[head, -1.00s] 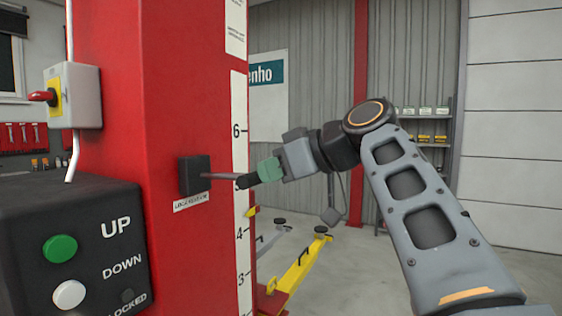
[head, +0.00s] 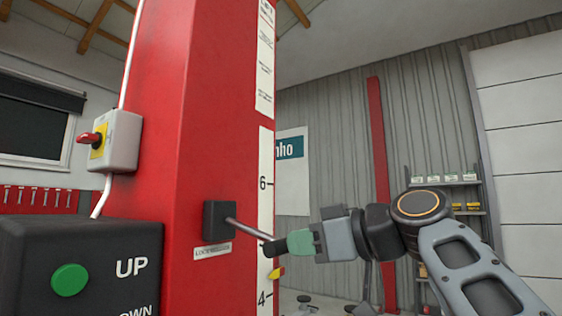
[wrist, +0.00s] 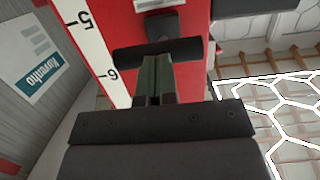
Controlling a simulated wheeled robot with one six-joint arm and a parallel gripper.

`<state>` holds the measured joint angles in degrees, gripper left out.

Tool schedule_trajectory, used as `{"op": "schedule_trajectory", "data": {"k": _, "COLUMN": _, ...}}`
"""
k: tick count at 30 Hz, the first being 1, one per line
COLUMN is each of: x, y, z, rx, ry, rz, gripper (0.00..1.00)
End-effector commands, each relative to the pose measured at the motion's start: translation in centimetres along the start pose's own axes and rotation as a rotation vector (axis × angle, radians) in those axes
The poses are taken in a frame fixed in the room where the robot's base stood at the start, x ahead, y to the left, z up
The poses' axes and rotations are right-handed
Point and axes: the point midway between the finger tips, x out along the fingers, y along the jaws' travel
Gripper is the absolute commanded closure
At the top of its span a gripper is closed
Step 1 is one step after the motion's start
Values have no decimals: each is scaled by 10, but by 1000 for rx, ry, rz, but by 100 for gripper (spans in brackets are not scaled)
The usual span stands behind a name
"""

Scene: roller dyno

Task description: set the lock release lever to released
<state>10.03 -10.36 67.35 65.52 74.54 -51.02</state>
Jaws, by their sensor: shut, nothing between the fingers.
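The lock release lever comes out of a black box (head: 219,221) on the red column. Its thin rod (head: 246,230) slopes down to the right and ends in a black grip (head: 272,248). In the wrist view the grip (wrist: 190,48) is a dark bar lying across the fingertips. My gripper (head: 288,243) has green fingers, which are shut and empty. The fingertips are at the grip, touching or very close; I cannot tell which. They also show in the wrist view (wrist: 156,63). The label (head: 212,252) under the box is too small to read surely.
A black control box (head: 80,265) with a green button (head: 69,280) stands at the lower left. A grey switch box (head: 122,140) with a red knob is on the column's left side. Shelves (head: 445,200) stand far back right.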

Motion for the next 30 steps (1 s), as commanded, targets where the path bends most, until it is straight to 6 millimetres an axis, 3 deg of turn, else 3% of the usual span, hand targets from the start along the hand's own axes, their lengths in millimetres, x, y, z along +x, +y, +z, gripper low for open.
{"op": "schedule_trajectory", "data": {"k": 12, "x": 0, "y": 1, "z": 0, "rx": 1, "ry": 1, "rz": 1, "gripper": 100}}
{"op": "schedule_trajectory", "data": {"k": 17, "x": -7, "y": 1, "z": -10, "rx": 0, "ry": 2, "rz": 1, "gripper": 100}}
{"op": "schedule_trajectory", "data": {"k": 22, "x": -26, "y": 0, "z": -34, "rx": -3, "ry": 1, "rz": -9, "gripper": 100}}
{"op": "schedule_trajectory", "data": {"k": 30, "x": -76, "y": 1, "z": -25, "rx": -3, "ry": 1, "rz": -8, "gripper": 100}}
